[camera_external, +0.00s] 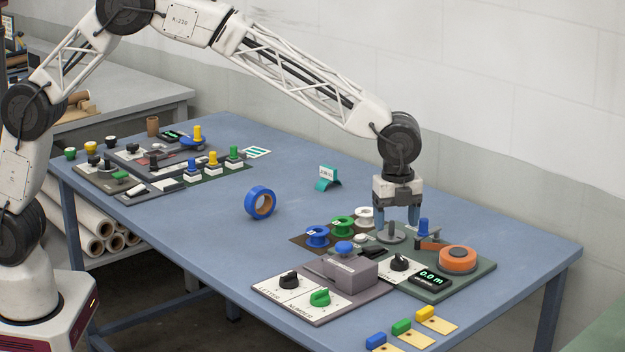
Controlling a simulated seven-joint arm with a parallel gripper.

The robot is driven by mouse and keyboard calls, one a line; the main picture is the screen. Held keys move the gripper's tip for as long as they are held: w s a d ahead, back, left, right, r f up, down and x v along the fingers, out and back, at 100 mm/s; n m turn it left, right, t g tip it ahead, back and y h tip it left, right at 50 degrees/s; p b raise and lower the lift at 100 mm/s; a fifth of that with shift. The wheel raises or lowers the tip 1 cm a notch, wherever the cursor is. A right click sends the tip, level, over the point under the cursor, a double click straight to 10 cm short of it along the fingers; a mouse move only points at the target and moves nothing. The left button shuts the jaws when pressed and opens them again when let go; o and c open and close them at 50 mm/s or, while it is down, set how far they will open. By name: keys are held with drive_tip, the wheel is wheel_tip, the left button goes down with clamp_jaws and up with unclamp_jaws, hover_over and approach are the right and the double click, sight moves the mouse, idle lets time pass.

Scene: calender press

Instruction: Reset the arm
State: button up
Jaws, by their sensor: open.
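My gripper (397,222) points straight down over the right part of the blue table (210,245). Its two blue-tipped fingers are apart, one on each side of a small grey post on a round grey base (391,238). Whether the fingers touch the post cannot be told from this view. My arm reaches across the table from the left, raised high in the middle and bent down at the wrist.
A grey press box (347,272) and coloured spools (341,226) lie close by. A blue tape roll (261,202) stands mid-table. Another control panel (125,165) is at left. The table's centre is mostly clear.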

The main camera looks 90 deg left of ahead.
drive_tip(key=s+r+n, duration=0.2)
drive_tip(key=s+r, duration=0.4)
drive_tip(key=s, duration=0.4)
drive_tip(key=s+a+r+n+t, duration=0.1)
drive_tip(key=s+r+n, duration=0.3)
drive_tip(key=s, duration=0.5)
drive_tip(key=s+r+n, duration=0.1)
drive_tip(key=s+r, duration=0.6)
drive_tip(key=s, duration=0.3)
drive_tip(key=s+a+f+n+t, duration=0.1)
drive_tip(key=s+n, duration=0.6)
drive_tip(key=s, duration=2.7)
drive_tip(key=shift+s+f+t, duration=0.15)
drive_tip(key=shift+f+t, duration=0.15)
drive_tip(key=shift+f, duration=0.6)
